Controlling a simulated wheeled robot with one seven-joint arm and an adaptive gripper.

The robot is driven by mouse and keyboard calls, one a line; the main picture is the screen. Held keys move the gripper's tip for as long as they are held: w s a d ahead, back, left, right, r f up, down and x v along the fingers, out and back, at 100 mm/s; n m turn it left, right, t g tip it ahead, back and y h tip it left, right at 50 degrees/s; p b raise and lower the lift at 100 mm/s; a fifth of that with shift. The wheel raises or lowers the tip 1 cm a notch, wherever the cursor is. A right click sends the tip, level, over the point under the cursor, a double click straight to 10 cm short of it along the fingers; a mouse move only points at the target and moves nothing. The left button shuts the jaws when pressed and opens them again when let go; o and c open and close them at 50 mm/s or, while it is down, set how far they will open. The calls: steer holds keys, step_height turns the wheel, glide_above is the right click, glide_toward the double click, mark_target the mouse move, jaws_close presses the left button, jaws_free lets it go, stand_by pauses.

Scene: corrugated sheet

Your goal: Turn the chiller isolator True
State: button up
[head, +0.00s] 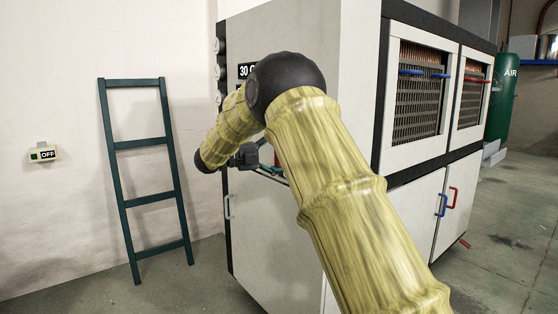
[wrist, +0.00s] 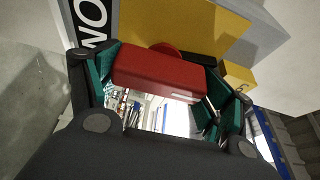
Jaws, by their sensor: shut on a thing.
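The chiller (head: 350,70) is a large pale cabinet with dark trim in the head view. In the wrist view the isolator's red handle (wrist: 160,72) is a block in front of a yellow plate (wrist: 185,22). My gripper (wrist: 160,88) has its teal finger pads at both ends of the handle and is shut on it. A black label (wrist: 95,25) with large white letters O and N stands left of the plate, turned sideways. In the head view my gripper (head: 262,168) is at the cabinet's left face, partly hidden by my yellow arm, and the handle is mostly covered.
A dark green ladder (head: 150,144) leans on the wall left of the chiller. A small wall box (head: 42,153) reads OFF. Blue handles (head: 441,205) and red handles (head: 452,199) stick out of the right face. A green AIR tank (head: 503,95) stands behind; floor at right is clear.

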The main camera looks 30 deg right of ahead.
steer(key=shift+d, duration=0.3)
steer(key=o, duration=0.8)
steer(key=shift+o, duration=0.6)
steer(key=shift+d+f, duration=0.15)
steer(key=shift+d, duration=0.05)
steer(key=shift+a, duration=0.3)
steer(key=shift+r+p, duration=0.2)
steer(key=shift+p, duration=0.1)
